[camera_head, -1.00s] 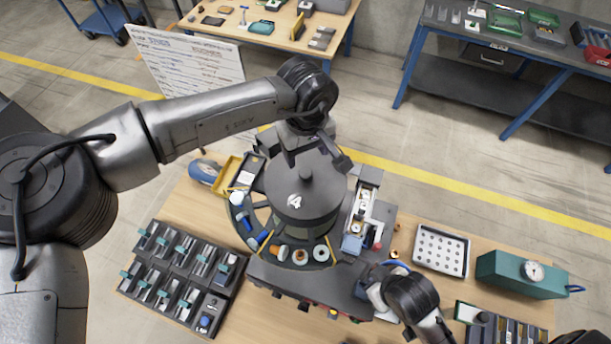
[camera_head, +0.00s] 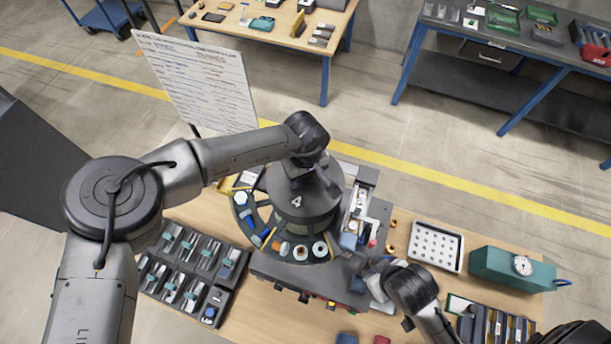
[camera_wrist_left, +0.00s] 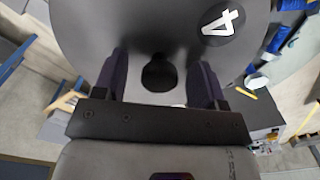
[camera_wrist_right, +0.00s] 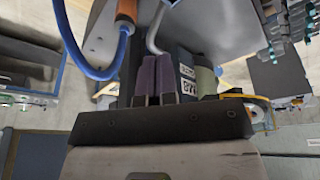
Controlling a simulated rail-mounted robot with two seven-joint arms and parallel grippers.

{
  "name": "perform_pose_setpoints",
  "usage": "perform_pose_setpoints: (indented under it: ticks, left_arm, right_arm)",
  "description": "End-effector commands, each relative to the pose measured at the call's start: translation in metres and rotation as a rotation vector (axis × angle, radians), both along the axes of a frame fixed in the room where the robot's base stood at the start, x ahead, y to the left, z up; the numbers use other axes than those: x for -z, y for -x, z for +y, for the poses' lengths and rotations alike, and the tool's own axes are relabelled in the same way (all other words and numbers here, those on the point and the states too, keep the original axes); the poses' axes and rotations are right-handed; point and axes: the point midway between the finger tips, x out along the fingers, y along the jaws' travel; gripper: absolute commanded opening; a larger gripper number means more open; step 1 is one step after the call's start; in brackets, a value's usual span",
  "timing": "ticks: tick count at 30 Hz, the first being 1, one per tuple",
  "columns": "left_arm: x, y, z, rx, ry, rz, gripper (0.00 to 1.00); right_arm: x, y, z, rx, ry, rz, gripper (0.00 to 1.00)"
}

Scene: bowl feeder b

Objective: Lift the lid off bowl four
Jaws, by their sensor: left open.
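The dark grey lid (camera_head: 318,212), marked with a white 4, covers the middle of bowl four (camera_head: 285,262) in the head view. My left gripper (camera_head: 318,178) is over the top of the lid and partly hides its knob. In the left wrist view, the open left gripper (camera_wrist_left: 163,80) has one finger on each side of the dark round knob (camera_wrist_left: 158,73). I cannot tell whether either finger touches it. The lid (camera_wrist_left: 100,35) fills much of that view. My right gripper (camera_wrist_right: 155,80) has its fingers together in the right wrist view, beside a blue hose (camera_wrist_right: 75,50).
A rack of dark bins (camera_head: 190,272) stands left of the bowl. A white perforated tray (camera_head: 436,246) and a teal box with a gauge (camera_head: 510,268) stand right. A whiteboard (camera_head: 200,80) stands behind. Several small parts lie around the bowl's rim.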

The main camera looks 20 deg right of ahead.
Motion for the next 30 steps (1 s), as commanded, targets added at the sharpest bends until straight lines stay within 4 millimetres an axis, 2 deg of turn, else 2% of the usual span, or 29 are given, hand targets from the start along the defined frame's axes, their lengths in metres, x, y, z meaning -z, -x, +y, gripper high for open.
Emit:
perform_pose_setpoints:
  ticks: [8,27,30]
  left_arm:
    - [0.0014,0.0,-0.0002,0.0,0.001,0.0,0.63]
    - [0.001,0.0,-0.0002,0.0,0.001,0.0,0.02]
    - [0.0004,-0.0002,-0.0004,0.0,0.001,-0.001,0.02]
  right_arm:
    - [0.0002,0.0001,0.0002,0.0,0.0,0.001,0.0]
    - [0.0007,0.0004,-0.0027,-0.007,0.01,0.002,0.0]
    - [0.0006,0.0003,-0.0026,-0.006,0.01,0.002,0.0]
